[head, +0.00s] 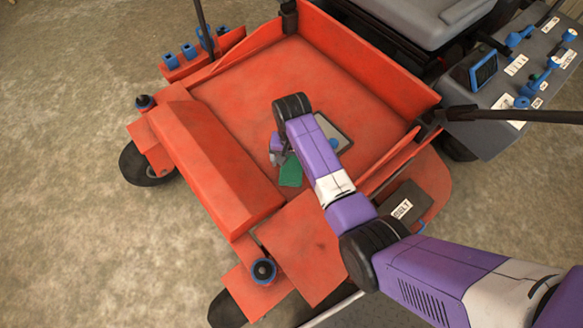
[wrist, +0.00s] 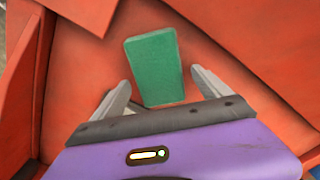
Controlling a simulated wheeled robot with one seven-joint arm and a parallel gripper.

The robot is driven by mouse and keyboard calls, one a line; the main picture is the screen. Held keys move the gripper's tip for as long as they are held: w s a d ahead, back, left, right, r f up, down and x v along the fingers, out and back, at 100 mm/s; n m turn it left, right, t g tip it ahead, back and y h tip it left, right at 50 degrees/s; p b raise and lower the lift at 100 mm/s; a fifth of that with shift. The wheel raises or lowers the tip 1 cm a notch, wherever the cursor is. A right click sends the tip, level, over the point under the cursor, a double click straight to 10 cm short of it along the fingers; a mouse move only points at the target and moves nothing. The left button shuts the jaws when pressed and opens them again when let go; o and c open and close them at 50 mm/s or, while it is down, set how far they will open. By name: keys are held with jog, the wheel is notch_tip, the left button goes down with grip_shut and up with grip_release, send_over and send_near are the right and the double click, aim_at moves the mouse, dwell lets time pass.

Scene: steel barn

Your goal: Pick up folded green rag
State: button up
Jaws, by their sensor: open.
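The folded green rag (head: 291,171) lies on the red floor of the mower deck in the head view, partly hidden by my arm. In the wrist view the green rag (wrist: 154,68) shows as a flat green block, its near end between my finger tips and most of it beyond them. My gripper (wrist: 158,88) is open, with one grey finger on each side of the rag and a gap to both. In the head view my gripper (head: 279,158) is mostly hidden behind my purple arm, just above the rag.
The red mower platform (head: 268,88) has raised walls around it. A sloped red cover (head: 207,160) stands left of the rag. A grey flat item (head: 336,137) lies to the right, partly hidden by my arm. A seat (head: 425,20) and a control panel (head: 520,75) are behind.

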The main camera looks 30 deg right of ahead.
aim_at(292, 163)
jog(key=shift+c, duration=0.5)
jog(key=c, duration=1.5)
notch_tip(292, 163, up, 20)
jog(key=p, duration=0.5)
